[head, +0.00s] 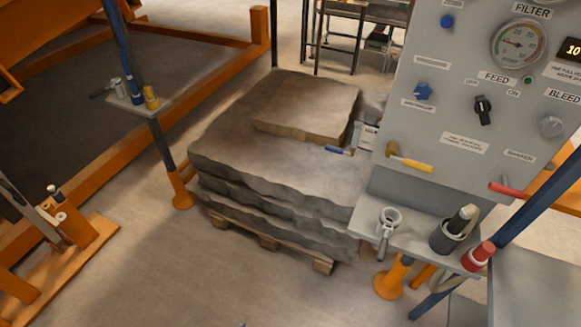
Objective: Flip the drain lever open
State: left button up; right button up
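No lever in the head view carries a label that I can read as drain. A yellow-handled lever (410,160) sticks out to the right from the lower left of the grey control panel (440,105). A red-handled lever (508,190) sits at the panel's lower right. A blue-handled lever (338,150) shows left of the panel, by a small white label plate (367,137) too small to read. Neither of my grippers is in view.
Stacked stone slabs (270,150) on a pallet stand left. An orange-framed sandbed (215,70) lies behind. Floor in front is clear.

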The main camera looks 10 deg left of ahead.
aim_at(329, 148)
jog(key=i+j+z, duration=0.1)
jog(key=j, duration=0.25)
jog(key=i+j+z, duration=0.1)
jog(key=i+j, duration=0.2)
jog(key=i+j+z, duration=0.1)
jog(key=j, duration=0.35)
jog(key=i+j+z, duration=0.15)
jog(key=j, duration=0.25)
jog(key=i+j+z, duration=0.1)
jog(key=i+j, duration=0.15)
jog(key=j, duration=0.15)
